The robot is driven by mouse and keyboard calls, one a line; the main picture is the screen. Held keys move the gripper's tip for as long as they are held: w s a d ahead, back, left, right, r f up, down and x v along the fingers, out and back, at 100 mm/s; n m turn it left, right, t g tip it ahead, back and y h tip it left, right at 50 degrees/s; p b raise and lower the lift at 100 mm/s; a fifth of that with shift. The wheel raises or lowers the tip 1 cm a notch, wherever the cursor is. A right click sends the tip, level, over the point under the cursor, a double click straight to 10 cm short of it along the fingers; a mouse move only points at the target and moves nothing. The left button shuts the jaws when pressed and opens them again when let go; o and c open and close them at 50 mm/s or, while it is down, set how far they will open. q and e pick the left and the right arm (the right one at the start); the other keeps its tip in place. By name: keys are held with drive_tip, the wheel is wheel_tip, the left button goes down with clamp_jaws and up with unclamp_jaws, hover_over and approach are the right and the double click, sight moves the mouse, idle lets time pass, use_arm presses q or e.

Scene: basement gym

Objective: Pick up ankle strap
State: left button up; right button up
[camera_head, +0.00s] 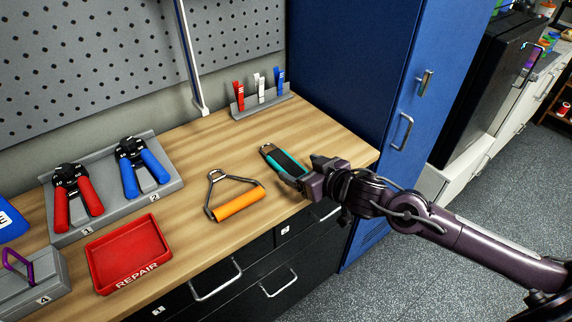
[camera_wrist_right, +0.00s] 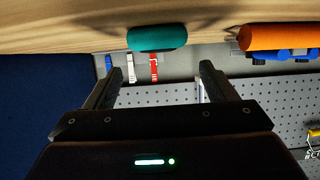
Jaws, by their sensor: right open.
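The ankle strap looks like the teal and black piece (camera_head: 287,158) lying on the wooden bench, right of the orange handle. In the right wrist view its teal end (camera_wrist_right: 157,37) shows just beyond the fingers, roughly centred between them. My right gripper (camera_head: 307,173) is at the strap's near right end in the head view and hides part of it. In the wrist view its two fingers (camera_wrist_right: 158,88) are spread with nothing between them. I cannot tell whether a finger touches the strap. My left gripper is out of view.
An orange-handled grip (camera_head: 238,203) lies left of the strap. A red REPAIR tray (camera_head: 130,252) and a grey holder with red and blue tools (camera_head: 172,184) stand further left. A clip rack (camera_head: 262,106) stands behind, a blue cabinet (camera_head: 345,60) at the right. Bare wood surrounds the strap.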

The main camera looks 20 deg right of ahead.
sight(289, 165)
drive_tip(key=x, duration=0.4)
drive_tip(key=shift+w+a+f+p, duration=0.15)
drive_tip(key=shift+f+p, duration=0.15)
drive_tip(key=shift+f, duration=0.2)
drive_tip(key=shift+w+f, duration=0.15)
drive_tip(key=shift+w, duration=0.1)
drive_tip(key=c, duration=1)
drive_tip(key=shift+c, duration=0.5)
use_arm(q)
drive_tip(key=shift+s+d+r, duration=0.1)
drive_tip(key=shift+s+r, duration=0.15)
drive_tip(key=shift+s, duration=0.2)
